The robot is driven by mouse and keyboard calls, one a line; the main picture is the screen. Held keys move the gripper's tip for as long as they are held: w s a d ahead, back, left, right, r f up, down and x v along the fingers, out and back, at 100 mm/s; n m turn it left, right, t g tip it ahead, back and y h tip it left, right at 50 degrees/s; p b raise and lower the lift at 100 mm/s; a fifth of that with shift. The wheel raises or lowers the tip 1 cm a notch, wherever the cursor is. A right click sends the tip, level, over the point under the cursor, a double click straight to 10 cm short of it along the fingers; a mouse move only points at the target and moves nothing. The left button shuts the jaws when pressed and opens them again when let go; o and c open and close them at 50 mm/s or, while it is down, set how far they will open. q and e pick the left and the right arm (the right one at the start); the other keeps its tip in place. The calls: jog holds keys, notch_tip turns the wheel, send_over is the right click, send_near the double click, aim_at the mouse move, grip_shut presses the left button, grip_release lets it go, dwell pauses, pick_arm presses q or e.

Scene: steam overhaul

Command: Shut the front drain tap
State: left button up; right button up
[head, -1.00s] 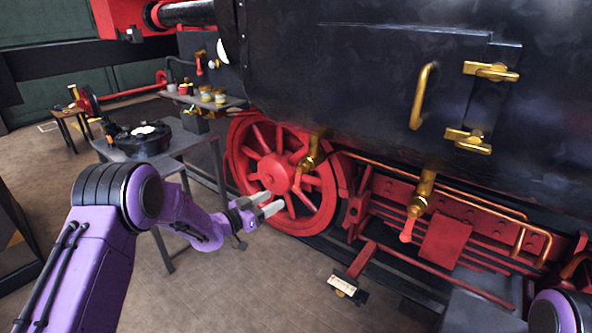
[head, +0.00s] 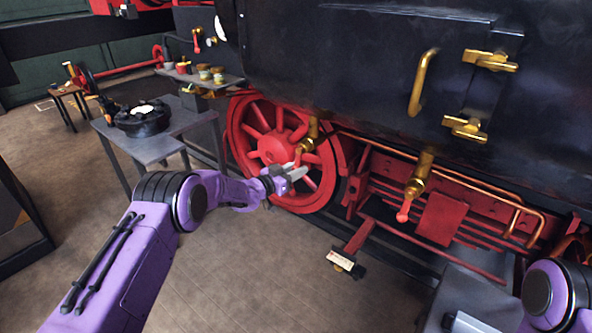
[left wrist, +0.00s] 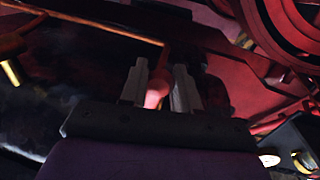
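Two brass drain taps hang under the dark tank side. The other tap (head: 416,182), farther right, has a lever with a red end. I cannot tell from lettering which is the front one. My left gripper (head: 299,172) is at the lower end of the wheel-side tap's lever. In the left wrist view its two fingers are apart, with a reddish round knob (left wrist: 157,93) between or just beyond the tips. Contact cannot be made out. My right gripper does not show clearly.
The spoked red wheel (head: 272,150) is close behind my left gripper. A grey table (head: 160,148) with a dark round part stands left of it. A copper pipe (head: 460,183) runs right along the red frame.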

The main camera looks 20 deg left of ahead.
pick_arm(q)
grip_shut()
jog(key=shift+w+a+m+b, duration=0.25)
jog(key=shift+a+m+b, duration=0.35)
jog(key=shift+m+b, duration=0.55)
jog(key=w+a+r+m+y+b, duration=0.1)
jog(key=a+r+m+y+b, duration=0.2)
jog(key=r+m+b, duration=0.4)
jog(key=shift+w+a+r+m+g+b, duration=0.3)
jog(key=shift+a+m+b, duration=0.45)
jog(key=shift+m, duration=1.6)
jog(key=shift+a, duration=0.15)
